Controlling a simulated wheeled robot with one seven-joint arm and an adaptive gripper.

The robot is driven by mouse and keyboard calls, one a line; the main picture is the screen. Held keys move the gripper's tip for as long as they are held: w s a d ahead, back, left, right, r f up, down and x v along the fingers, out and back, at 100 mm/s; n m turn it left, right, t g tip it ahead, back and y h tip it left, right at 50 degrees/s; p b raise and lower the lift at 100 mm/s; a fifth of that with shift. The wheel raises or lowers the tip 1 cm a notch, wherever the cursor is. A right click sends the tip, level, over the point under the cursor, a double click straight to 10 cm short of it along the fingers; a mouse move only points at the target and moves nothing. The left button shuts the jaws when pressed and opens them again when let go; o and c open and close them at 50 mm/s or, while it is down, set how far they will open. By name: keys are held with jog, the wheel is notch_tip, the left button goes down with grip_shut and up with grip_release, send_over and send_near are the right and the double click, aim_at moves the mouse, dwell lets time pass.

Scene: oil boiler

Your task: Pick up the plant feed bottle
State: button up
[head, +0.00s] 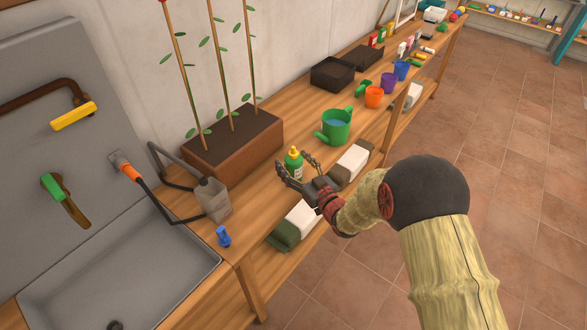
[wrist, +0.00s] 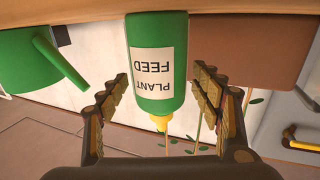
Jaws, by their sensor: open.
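The plant feed bottle (head: 293,164) is green with a yellow tip and stands upright on the wooden bench near its front edge. In the wrist view the bottle (wrist: 157,65) appears upside down, with a white label reading PLANT FEED. My gripper (head: 299,170) is open at the bottle. In the wrist view my gripper (wrist: 161,90) has one finger on each side of the bottle, with visible gaps. The bottle's lower part is partly hidden by a finger in the head view.
A green watering can (head: 336,127) stands just right of the bottle. A brown planter (head: 232,144) with tall stems is behind it. A grey can (head: 212,199) and a blue nozzle (head: 223,236) are to the left, beside the sink (head: 120,262). Coloured pots (head: 374,97) stand farther right.

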jog(key=shift+c, duration=0.3)
jog(key=c, duration=1.4)
